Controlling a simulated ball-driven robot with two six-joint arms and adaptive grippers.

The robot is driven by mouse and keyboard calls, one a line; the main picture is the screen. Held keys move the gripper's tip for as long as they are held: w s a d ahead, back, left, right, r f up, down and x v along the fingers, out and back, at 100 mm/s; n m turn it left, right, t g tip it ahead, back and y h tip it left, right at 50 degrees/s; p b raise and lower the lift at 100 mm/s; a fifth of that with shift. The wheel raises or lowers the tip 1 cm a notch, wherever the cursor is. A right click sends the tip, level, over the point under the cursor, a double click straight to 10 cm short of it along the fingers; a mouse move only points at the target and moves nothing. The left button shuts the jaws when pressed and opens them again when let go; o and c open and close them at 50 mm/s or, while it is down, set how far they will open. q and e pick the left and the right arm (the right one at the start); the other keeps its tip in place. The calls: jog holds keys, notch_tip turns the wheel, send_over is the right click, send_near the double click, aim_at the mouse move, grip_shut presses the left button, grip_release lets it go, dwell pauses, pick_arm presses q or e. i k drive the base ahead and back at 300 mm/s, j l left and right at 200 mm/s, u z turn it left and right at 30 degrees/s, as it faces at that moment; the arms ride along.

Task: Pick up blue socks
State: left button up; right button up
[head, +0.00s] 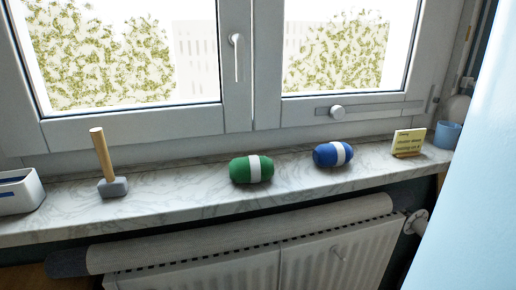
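The blue socks (332,154) are a rolled bundle with a white band around the middle. They lie on the marble windowsill (300,180), right of centre in the head view. A similar green bundle with a white band (251,169) lies to their left, with a gap between the two. Neither of my grippers shows in the head view.
A mallet (112,187) stands head down on the sill at left, beside a white container (18,193). A small sign (408,142) and blue cup (447,134) stand at right. A rolled grey mat (240,236) lies on the radiator (260,268) below.

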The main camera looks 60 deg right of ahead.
aim_at(334, 154)
jog(key=k+z, duration=0.1)
jog(key=z, duration=0.4)
jog(key=l+z, duration=0.15)
jog(key=z, duration=0.3)
jog(key=k+l+z, duration=0.1)
jog(key=z, duration=0.4)
jog(key=l+z, duration=0.15)
jog(key=z, duration=0.35)
